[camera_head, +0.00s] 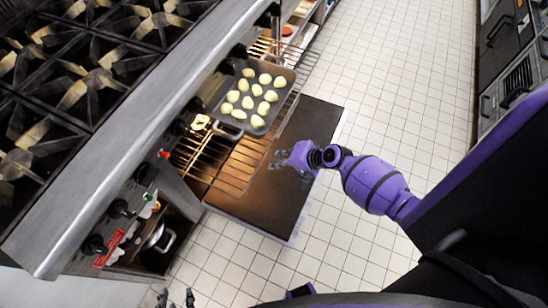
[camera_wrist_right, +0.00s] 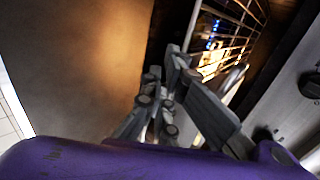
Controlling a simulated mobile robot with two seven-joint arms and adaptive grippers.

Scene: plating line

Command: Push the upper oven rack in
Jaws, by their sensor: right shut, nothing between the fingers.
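The upper oven rack (camera_head: 238,172) is a wire rack sticking out of the lit oven over the open door (camera_head: 318,125). A grey tray (camera_head: 226,118) of pale round pieces rests on it and hides part of its wires. Rack wires (camera_wrist_right: 238,38) also show at the top right of the right wrist view. My right gripper (camera_head: 281,160) is shut and empty, over the door just outside the rack's front edge. Its fingers (camera_wrist_right: 165,95) also show in the wrist view; contact with the rack cannot be told. My left gripper (camera_head: 175,298) is at the bottom edge, partly cut off, its fingertips apart.
A stove top (camera_head: 88,72) with black grates lies above the oven, with a row of knobs (camera_head: 119,208) along its front. A pot (camera_head: 160,238) sits in an opening at lower left. The tiled floor (camera_head: 385,80) is clear. Drawers (camera_head: 500,70) stand at the far right.

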